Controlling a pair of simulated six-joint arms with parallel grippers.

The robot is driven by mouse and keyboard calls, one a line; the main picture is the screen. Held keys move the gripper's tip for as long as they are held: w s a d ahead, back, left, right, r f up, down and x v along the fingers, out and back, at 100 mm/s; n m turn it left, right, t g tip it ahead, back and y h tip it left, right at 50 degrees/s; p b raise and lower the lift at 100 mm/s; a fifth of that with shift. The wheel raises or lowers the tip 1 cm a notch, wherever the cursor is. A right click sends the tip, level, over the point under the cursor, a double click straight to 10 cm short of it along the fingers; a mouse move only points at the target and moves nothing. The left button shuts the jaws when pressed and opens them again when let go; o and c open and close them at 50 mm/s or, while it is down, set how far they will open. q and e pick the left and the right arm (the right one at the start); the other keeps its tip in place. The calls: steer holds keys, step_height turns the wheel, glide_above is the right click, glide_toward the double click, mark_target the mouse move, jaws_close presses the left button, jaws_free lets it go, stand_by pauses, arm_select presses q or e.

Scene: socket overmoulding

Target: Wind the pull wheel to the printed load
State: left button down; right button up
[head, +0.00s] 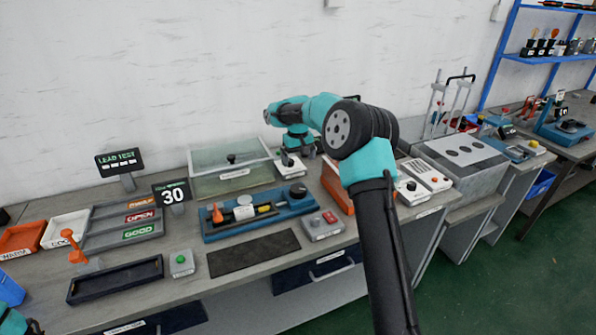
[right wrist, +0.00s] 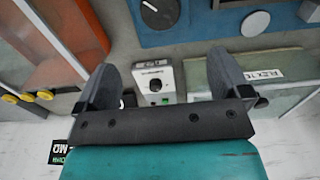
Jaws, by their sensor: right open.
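The blue pull tester (head: 262,222) lies on the bench in the head view, with the dark round pull wheel (head: 298,189) at its right end. A black card (head: 172,192) prints 30. My right gripper (head: 298,152) is behind the tester, pointing down, open and empty. Its fingers in the right wrist view (right wrist: 165,90) are apart from the wheel. A bit of my left arm (head: 14,322) shows at the bottom left; its jaws cannot be made out.
A white box (right wrist: 152,76) with a button shows between my right fingers. A clear-lidded case (head: 232,182) stands left of the gripper. A grey box with a red button (head: 322,226) is right of the tester. A dark mat (head: 253,252) lies in front. A LEAD TEST display (head: 119,161) stands behind.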

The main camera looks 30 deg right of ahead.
step_height(320, 180, up, 4)
steer(key=shift+f, duration=0.2)
stand_by(0.4)
